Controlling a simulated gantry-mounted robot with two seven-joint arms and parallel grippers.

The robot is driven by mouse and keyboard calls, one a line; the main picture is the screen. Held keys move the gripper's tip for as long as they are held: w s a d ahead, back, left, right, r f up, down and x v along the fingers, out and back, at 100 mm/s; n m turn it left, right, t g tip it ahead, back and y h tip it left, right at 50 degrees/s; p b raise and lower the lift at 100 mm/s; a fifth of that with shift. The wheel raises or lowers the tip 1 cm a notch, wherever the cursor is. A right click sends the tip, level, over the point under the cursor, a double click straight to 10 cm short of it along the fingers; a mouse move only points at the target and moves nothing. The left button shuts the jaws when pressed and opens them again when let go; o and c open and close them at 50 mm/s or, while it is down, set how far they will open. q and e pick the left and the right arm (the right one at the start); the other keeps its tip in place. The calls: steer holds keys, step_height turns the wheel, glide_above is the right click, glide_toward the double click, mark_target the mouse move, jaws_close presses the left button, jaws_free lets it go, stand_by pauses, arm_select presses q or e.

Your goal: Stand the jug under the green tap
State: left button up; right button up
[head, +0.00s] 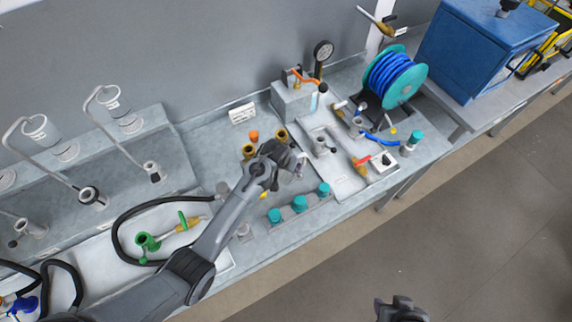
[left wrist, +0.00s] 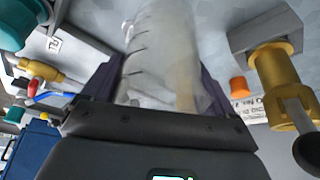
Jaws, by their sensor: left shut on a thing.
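The jug (left wrist: 160,55) is clear with dark graduation marks, and it fills the middle of the left wrist view. My left gripper (left wrist: 158,95) is shut on it, with a finger on each side. In the head view my left gripper (head: 284,158) is over the middle of the bench, and only a small pale part of the jug (head: 301,163) shows beside it. The green tap (head: 148,242), with a green handle (head: 183,220) and brass body, is at the lower left, well away from the jug. My right gripper (head: 400,308) is at the bottom edge over the floor.
A black hose (head: 125,215) loops around the green tap. Several teal-capped fittings (head: 300,204) line the bench's front edge. A blue hose reel (head: 395,75), a gauge (head: 323,50) and a red-handled valve (head: 362,160) stand to the right. A blue tap (head: 22,305) is at the lower left corner.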

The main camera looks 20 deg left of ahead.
arm_select(q)
steer(key=shift+s+f, duration=0.15)
steer(key=shift+f, duration=0.15)
steer(key=o, duration=0.8)
steer(key=shift+f, duration=0.15)
